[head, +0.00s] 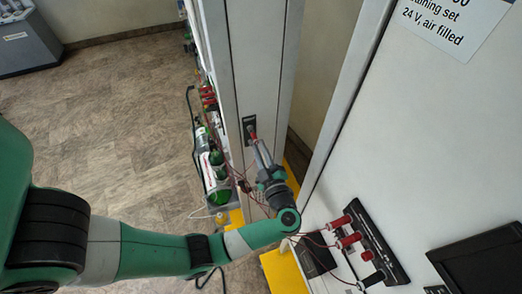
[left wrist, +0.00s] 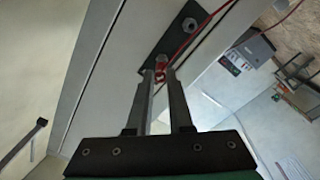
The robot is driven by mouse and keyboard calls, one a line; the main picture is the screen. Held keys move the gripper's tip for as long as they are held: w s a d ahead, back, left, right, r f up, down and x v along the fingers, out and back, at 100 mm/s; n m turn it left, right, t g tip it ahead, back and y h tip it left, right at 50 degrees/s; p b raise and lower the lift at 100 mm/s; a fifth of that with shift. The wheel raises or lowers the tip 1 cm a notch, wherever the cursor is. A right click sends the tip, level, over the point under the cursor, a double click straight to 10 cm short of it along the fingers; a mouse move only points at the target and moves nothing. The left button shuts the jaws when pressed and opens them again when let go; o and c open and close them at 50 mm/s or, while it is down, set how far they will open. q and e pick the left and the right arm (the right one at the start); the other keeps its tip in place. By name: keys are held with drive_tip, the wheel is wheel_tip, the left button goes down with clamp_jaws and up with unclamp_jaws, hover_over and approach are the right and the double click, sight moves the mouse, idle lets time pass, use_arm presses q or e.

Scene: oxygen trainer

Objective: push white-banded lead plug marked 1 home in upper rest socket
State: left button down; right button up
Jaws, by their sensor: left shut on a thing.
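My left gripper (head: 254,142) is shut on a small red lead plug (left wrist: 160,73) at the dark rest plate (head: 248,122) on the grey upright. In the left wrist view the plug shows red with a pale band between the fingertips (left wrist: 161,78). Its nose meets or nearly meets one end of the rest plate (left wrist: 172,40); I cannot tell how deep it sits. The other rest socket (left wrist: 189,24) is bare. A red lead (left wrist: 205,24) runs up and right from the plug. No number is readable. My right gripper is out of view.
Several red plugs (head: 348,240) stand in a black strip on the white panel at right, beside a black box (head: 315,257) with loose leads. The floor (head: 120,110) at left is open.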

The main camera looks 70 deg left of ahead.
use_arm(q)
drive_tip(key=shift+a, duration=0.45)
drive_tip(key=c, duration=0.7)
unclamp_jaws()
drive_tip(key=shift+c, duration=0.2)
drive_tip(key=d+b, duration=0.2)
drive_tip(key=d, duration=0.9)
drive_tip(key=shift+s+d+f+b, duration=0.25)
drive_tip(key=shift+s+b, duration=0.05)
drive_tip(key=shift+b, duration=0.05)
